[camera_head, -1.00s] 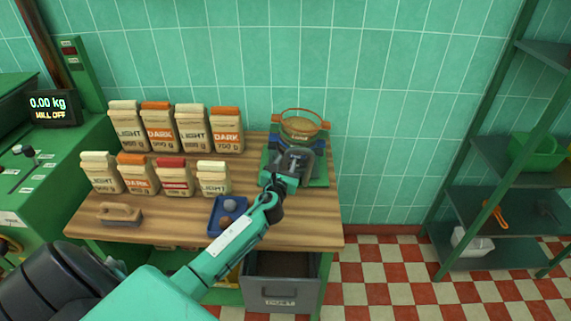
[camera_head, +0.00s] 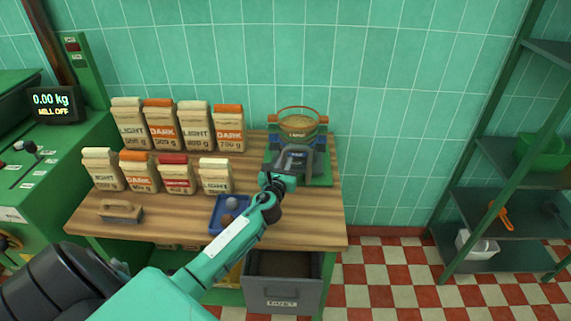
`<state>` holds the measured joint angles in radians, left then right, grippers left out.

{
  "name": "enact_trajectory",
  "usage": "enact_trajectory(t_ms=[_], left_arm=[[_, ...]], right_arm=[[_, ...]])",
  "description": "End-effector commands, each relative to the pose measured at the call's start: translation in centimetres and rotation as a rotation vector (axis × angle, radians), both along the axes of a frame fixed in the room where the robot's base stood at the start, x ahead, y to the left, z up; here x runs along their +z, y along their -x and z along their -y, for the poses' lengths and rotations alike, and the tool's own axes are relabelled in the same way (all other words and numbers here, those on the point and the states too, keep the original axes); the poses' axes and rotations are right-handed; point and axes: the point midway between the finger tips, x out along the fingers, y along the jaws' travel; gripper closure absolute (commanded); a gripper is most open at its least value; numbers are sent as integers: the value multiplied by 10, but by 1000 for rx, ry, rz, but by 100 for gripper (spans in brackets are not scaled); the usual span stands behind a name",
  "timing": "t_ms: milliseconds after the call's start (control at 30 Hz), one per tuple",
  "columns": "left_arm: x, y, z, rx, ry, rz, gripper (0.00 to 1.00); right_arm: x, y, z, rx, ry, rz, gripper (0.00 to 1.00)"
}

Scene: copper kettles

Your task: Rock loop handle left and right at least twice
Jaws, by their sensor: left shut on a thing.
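A round sieve-like pan (camera_head: 297,119) with an orange rim and orange ears stands on a blue stand (camera_head: 320,143) over a green base (camera_head: 322,175), at the back right of the wooden bench. My left arm reaches in from the lower left. My left gripper (camera_head: 294,157) is at the front of the stand, just below the pan, and is shut. The loop handle at its jaws is mostly hidden by the gripper, so its exact tilt cannot be told. My right gripper is not in view.
Several paper bags (camera_head: 178,128) stand in two rows on the bench's left. A blue tray (camera_head: 226,222) and a wooden-handled block (camera_head: 121,211) lie at the front. A grey drawer (camera_head: 284,285) is below; a green shelf (camera_head: 495,200) stands right.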

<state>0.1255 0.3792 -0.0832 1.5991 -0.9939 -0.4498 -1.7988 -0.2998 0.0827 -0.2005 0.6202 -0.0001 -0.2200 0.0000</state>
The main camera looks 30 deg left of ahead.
Motion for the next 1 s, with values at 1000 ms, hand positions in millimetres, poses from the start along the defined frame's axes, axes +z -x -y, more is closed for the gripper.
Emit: enact_trajectory(t_ms=[1000], left_arm=[[-5,89,33,0,0,-2,65]], right_arm=[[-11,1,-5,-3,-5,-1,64]])
